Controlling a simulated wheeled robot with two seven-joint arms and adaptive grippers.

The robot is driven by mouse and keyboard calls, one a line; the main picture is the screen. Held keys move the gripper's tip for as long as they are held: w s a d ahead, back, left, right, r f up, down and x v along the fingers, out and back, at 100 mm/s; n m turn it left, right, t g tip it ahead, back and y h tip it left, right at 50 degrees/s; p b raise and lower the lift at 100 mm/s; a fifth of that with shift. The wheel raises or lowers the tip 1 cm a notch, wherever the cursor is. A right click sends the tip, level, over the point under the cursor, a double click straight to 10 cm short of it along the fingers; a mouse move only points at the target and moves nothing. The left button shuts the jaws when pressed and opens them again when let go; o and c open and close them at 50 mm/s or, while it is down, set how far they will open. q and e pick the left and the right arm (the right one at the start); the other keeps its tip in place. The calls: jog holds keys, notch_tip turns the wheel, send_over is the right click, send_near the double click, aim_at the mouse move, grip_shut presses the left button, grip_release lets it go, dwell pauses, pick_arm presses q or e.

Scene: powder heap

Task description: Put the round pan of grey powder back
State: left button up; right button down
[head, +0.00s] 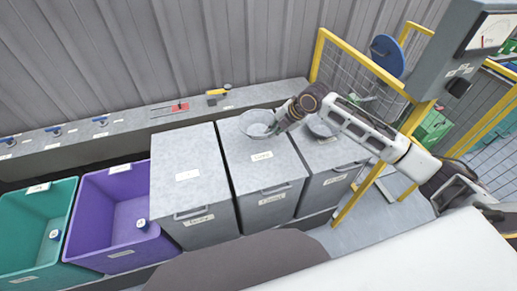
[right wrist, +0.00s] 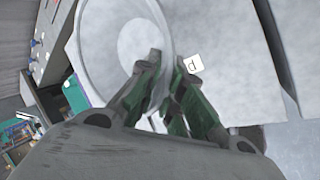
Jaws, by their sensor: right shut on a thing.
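A round grey pan (head: 256,117) shows over the lid of the middle grey bin, with a pale patch of powder inside. It also shows in the right wrist view (right wrist: 100,40), where a paler round area fills its middle. My right gripper (head: 279,124) comes from the right and is shut on the pan's near rim; its fingers (right wrist: 165,85) meet at that rim in the wrist view. I cannot tell whether the pan touches the lid. A second round pan (head: 321,127) is on the right bin's lid, partly hidden by my arm. My left gripper is out of view.
Grey lidded bins (head: 188,173) stand in a row, with open purple (head: 110,208) and teal (head: 35,228) bins at left. A ledge behind holds a red item (head: 180,107) and a yellow-black tool (head: 218,91). A yellow-framed fence (head: 362,60) and a gauge box (head: 465,45) stand at right.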

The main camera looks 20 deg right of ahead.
jog(key=shift+w+d+r+n, duration=0.15)
jog(key=shift+w+r+n, duration=0.05)
jog(key=shift+n, duration=0.1)
jog(key=shift+f, duration=0.1)
jog(key=shift+f, duration=3.05)
jog(key=shift+f, duration=0.1)
jog(key=shift+f, duration=1.75)
jog(key=c, duration=1.6)
grip_release()
jog(key=shift+f, duration=0.1)
jog(key=shift+o, duration=0.2)
